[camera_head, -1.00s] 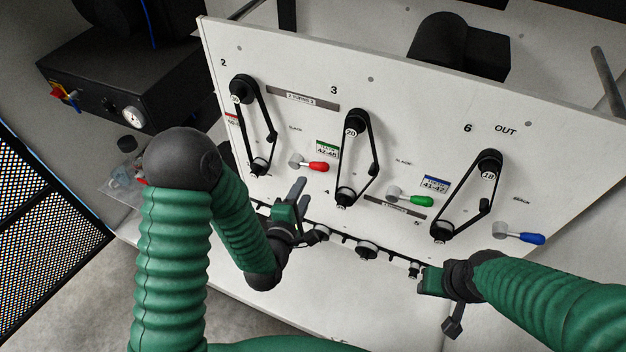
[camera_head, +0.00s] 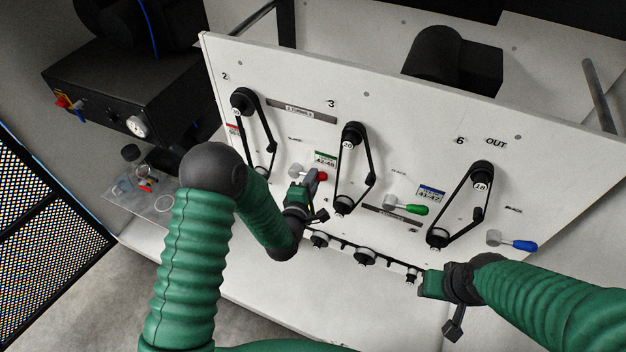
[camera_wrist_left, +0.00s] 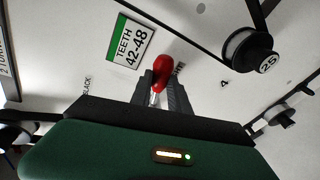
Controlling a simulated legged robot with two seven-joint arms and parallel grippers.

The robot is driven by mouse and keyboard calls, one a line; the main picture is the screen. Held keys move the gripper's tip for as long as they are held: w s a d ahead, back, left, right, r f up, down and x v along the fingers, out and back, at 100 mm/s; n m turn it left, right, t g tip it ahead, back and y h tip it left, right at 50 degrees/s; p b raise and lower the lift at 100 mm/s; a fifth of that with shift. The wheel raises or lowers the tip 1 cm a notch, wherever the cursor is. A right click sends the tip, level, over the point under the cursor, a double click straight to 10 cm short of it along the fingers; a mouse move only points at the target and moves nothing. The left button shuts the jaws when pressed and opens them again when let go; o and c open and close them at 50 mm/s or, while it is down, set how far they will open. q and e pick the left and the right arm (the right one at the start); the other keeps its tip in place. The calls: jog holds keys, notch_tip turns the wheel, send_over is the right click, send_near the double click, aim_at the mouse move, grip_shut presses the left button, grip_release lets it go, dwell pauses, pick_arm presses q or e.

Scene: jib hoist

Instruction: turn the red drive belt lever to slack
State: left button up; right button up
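The red lever (camera_head: 322,176) sits on the white panel, right of the leftmost belt, with a grey pivot (camera_head: 295,171) on its left. My left gripper (camera_head: 311,187) is at this lever and hides part of it. In the left wrist view the red handle (camera_wrist_left: 162,68) points up between my two dark fingers (camera_wrist_left: 162,92), with its metal shaft lower between them. The fingers are close on either side, but I cannot tell if they press on it. My right gripper (camera_head: 428,284) is at the lower right, away from the red lever; its fingers are not clear.
A green lever (camera_head: 415,209) and a blue lever (camera_head: 524,246) are farther right on the panel (camera_head: 290,80). Belts on pulleys (camera_head: 352,165) stand between the levers. A row of knobs (camera_head: 365,257) runs below. A black box with gauge (camera_head: 135,125) is at the left.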

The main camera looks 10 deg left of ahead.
pick_arm(q)
grip_shut()
jog(key=shift+s+d+f, duration=0.1)
jog(key=shift+f, duration=0.05)
dwell(0.9)
